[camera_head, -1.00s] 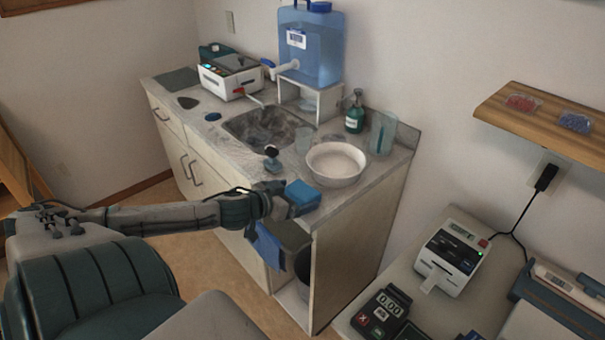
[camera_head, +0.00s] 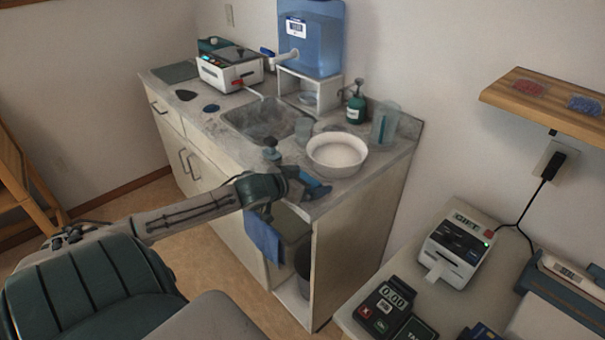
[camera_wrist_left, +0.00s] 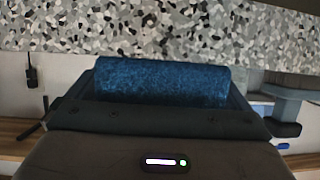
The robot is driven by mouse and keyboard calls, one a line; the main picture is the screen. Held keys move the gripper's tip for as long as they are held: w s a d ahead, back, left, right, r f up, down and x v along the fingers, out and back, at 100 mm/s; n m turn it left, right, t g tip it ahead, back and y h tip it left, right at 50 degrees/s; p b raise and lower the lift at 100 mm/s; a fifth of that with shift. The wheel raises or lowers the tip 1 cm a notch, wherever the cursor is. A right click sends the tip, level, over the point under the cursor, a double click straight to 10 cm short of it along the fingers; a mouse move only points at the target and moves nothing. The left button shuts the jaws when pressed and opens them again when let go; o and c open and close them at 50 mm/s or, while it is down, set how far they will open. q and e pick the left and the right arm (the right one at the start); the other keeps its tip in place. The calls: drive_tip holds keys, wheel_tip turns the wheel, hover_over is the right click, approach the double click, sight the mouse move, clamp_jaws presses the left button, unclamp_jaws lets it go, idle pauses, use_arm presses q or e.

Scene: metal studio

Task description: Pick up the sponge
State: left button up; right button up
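The blue sponge (camera_head: 318,188) is at the front right corner of the counter, partly hidden by my left gripper (camera_head: 308,186). In the left wrist view the sponge (camera_wrist_left: 160,80) fills the space between the two dark fingers of my left gripper (camera_wrist_left: 162,98), which is shut on it. I cannot tell whether the sponge still touches the counter. My right gripper is not in view.
A white bowl (camera_head: 337,155) stands just behind the sponge on the counter (camera_head: 365,180). A sink (camera_head: 262,118), a green soap bottle (camera_head: 356,108) and a clear pitcher (camera_head: 385,124) are farther back. A blue cloth (camera_head: 264,238) hangs at the cabinet front.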

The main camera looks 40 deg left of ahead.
use_arm(q)
drive_tip(key=c, duration=0.8)
drive_tip(key=shift+o, duration=0.2)
